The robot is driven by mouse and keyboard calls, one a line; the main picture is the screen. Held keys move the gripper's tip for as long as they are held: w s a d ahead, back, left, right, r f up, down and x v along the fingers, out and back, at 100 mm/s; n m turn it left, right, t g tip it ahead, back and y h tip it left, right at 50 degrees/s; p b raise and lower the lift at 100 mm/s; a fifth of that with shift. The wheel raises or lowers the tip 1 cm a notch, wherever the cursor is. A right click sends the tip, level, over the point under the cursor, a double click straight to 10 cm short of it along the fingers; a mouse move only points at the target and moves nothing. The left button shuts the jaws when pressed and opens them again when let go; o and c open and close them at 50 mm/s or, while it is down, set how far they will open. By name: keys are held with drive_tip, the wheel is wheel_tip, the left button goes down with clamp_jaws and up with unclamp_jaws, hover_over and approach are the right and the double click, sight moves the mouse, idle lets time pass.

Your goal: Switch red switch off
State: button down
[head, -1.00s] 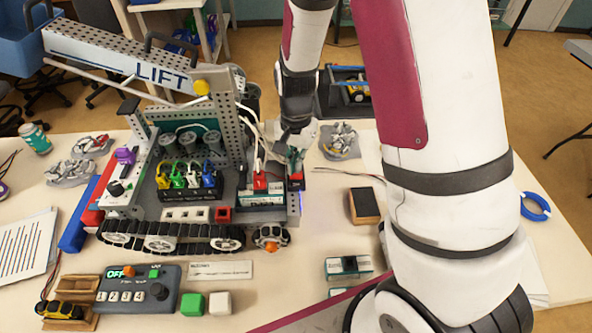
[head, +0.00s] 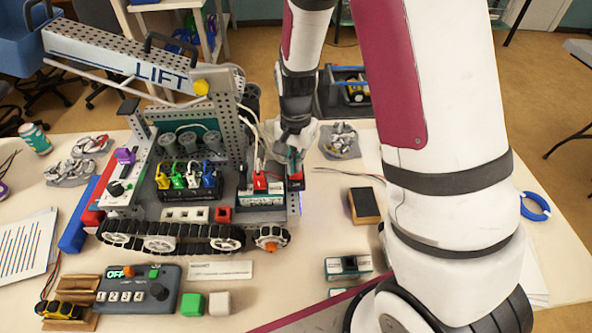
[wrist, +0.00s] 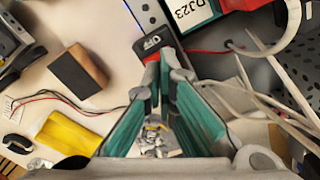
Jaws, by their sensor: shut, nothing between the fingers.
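The red switch shows in the wrist view as a black rocker marked OFF (wrist: 152,42) with red edging below it. In the head view it is mostly hidden by my gripper at the right rear corner of the tracked robot (head: 170,237). My gripper (wrist: 164,62) is shut and empty, with its green-padded fingers close together. The fingertips are right at the near edge of the switch; I cannot tell whether they touch it. In the head view my gripper (head: 293,158) points down beside the battery (head: 262,202) with a red connector (head: 260,182).
Loose cables (wrist: 270,105) run just right of my fingers. A black-and-tan block (head: 364,205) lies to the right on the table. A grey control panel (head: 138,290) and green and white cubes (head: 192,304) are in front. The lift boom (head: 130,58) stands at left.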

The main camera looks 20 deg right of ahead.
drive_tip(key=shift+f+b, duration=0.5)
drive_tip(key=shift+f, duration=0.65)
idle(0.6)
drive_tip(key=shift+r, duration=0.15)
drive_tip(key=shift+r+p, duration=1.9)
drive_tip(key=shift+r, duration=1.5)
drive_tip(key=shift+r, duration=0.25)
wheel_tip(320, 180, up, 10)
drive_tip(key=n+t, duration=0.2)
hover_over(296, 175)
drive_tip(key=s, duration=0.3)
drive_tip(key=s+r+n+t, duration=0.3)
drive_tip(key=s+r+n, duration=0.4)
drive_tip(key=s+r, duration=0.9)
drive_tip(key=s, duration=0.3)
drive_tip(key=shift+r+n+t, duration=0.15)
drive_tip(key=shift+n+t, duration=0.15)
